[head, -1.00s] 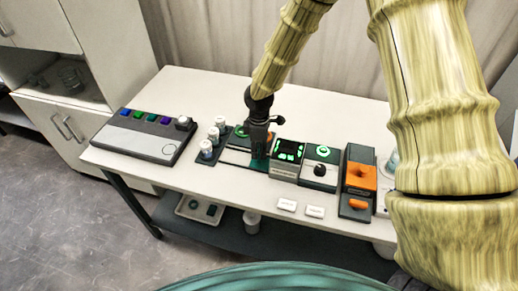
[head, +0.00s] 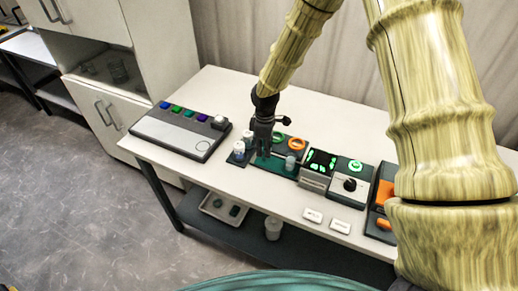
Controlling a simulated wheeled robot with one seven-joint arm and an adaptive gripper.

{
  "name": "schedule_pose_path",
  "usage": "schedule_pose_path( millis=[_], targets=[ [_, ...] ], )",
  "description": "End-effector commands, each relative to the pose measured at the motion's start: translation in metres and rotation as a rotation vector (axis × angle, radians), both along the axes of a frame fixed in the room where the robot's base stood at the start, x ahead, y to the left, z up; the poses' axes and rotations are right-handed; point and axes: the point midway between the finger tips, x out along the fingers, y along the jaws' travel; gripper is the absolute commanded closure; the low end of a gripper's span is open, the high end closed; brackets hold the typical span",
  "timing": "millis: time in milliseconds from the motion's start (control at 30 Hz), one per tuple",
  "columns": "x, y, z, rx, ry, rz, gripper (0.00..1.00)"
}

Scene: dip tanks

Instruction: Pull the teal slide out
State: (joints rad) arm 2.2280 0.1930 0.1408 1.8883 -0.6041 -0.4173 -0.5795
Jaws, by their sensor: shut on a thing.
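The teal slide (head: 276,164) shows as a teal strip low in the dark unit in the middle of the bench. My gripper (head: 263,153) is over the left part of this unit, pointing down, with its fingers at the teal part. It is shut on the slide, though the fingers hide the contact. A green ring (head: 279,138) and an orange ring (head: 297,145) lie behind and to the right of the gripper.
White-capped jars (head: 239,148) stand close on the left, and another small jar (head: 290,163) stands on the right. A lit display box (head: 319,165) and a knob box (head: 348,184) stand farther right. A button panel (head: 180,130) is at left. The front bench strip is mostly clear.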

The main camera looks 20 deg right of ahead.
Motion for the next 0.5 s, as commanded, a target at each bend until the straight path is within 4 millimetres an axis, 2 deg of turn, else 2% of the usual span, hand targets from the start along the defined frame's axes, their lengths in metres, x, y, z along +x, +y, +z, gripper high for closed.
schedule_pose_path(
  millis=[233,267,300,367,500],
  targets=[
    [0.0039,0.0032,0.0020,0.005,-0.010,0.002,1.00],
    [0.0041,0.0034,0.0021,0.005,-0.010,0.002,0.72],
    [0.0041,0.0036,0.0022,0.005,-0.010,0.002,0.65],
    [0.0038,0.0035,0.0021,0.005,-0.010,0.002,0.54],
    [0.0027,0.0023,0.0015,0.004,-0.007,0.001,0.53]
  ],
)
